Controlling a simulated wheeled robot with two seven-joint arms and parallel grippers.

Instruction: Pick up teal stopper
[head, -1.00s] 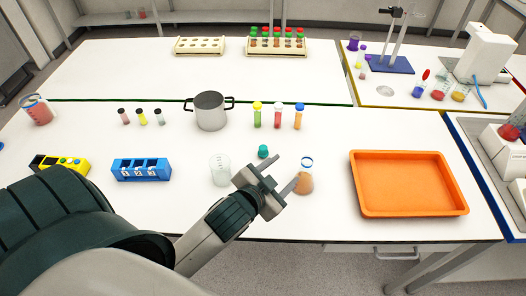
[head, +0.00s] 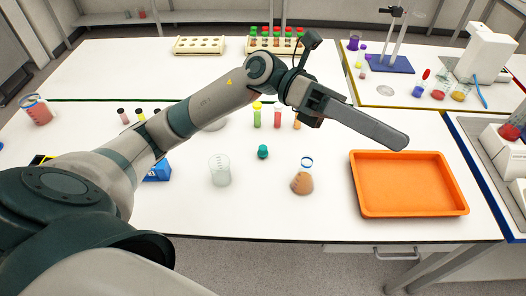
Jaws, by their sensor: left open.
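The teal stopper (head: 263,152) lies on the white table in the middle of the head view, behind and between a clear beaker and a flask. It is in plain view and nothing holds it. My left gripper (head: 398,139) is raised above the table, to the right of the stopper and well apart from it. Its fingers are seen edge-on and point right toward the orange tray. It is open, with nothing seen in it. My right gripper is not in view.
The beaker (head: 220,170) and a flask with brown liquid (head: 302,180) stand close to the stopper. An orange tray (head: 408,209) lies at the right. Several capped vials (head: 257,116) stand behind. My left arm hides most of a pot and a blue rack (head: 158,171).

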